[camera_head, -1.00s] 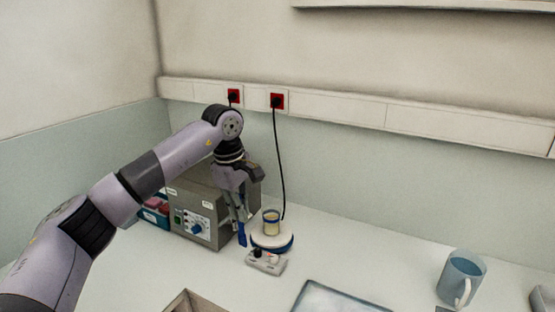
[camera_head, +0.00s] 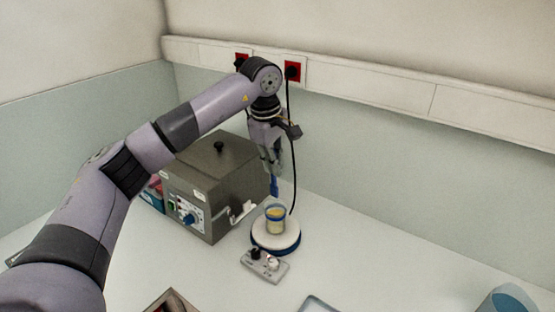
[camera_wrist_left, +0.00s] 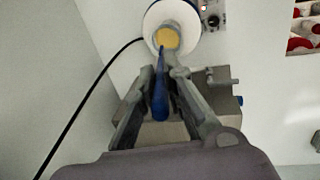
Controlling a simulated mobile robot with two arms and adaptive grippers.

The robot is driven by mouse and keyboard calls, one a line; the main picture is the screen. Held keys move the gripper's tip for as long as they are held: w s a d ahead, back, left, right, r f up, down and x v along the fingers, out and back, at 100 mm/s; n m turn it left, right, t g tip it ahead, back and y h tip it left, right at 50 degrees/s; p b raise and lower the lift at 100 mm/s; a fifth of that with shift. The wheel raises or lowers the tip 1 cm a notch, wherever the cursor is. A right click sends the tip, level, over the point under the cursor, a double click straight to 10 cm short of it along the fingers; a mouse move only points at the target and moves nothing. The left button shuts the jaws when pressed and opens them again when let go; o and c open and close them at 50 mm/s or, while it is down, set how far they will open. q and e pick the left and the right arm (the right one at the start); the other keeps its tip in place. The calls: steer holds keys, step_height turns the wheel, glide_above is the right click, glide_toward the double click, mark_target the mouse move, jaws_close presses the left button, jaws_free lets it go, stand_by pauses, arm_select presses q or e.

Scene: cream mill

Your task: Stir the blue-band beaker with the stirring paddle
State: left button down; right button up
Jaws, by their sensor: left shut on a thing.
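The beaker (camera_head: 275,222) is clear with a blue band near its rim and yellow contents. It stands upright on a round white plate with a blue edge (camera_head: 259,240). My left gripper (camera_head: 273,172) is above the beaker, shut on the blue stirring paddle (camera_head: 275,187). The paddle hangs down roughly upright, its lower end seeming just above the beaker's rim. In the left wrist view the paddle (camera_wrist_left: 160,95) sits between the fingers, pointing at the open beaker (camera_wrist_left: 168,39). My right gripper is not in view.
A grey box-like device (camera_head: 210,170) with a knob on its lid stands close left of the plate. A small control box (camera_head: 265,266) lies in front. A black cable (camera_head: 292,150) hangs behind.

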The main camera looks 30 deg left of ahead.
arm_select(q)
steer(key=shift+f, duration=0.55)
steer(key=f+b, duration=0.2)
steer(key=f, duration=0.1)
steer(key=shift+w, duration=0.4)
steer(key=shift+f+b, duration=0.25)
steer(key=shift+b, duration=0.15)
step_height(320, 180, down, 6)
steer(key=b, duration=0.3)
steer(key=shift+r, duration=0.1)
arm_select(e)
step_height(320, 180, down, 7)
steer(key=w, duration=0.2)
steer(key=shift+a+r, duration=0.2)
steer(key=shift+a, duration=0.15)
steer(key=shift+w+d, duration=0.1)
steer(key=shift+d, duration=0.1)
arm_select(q)
steer(key=shift+d, duration=0.15)
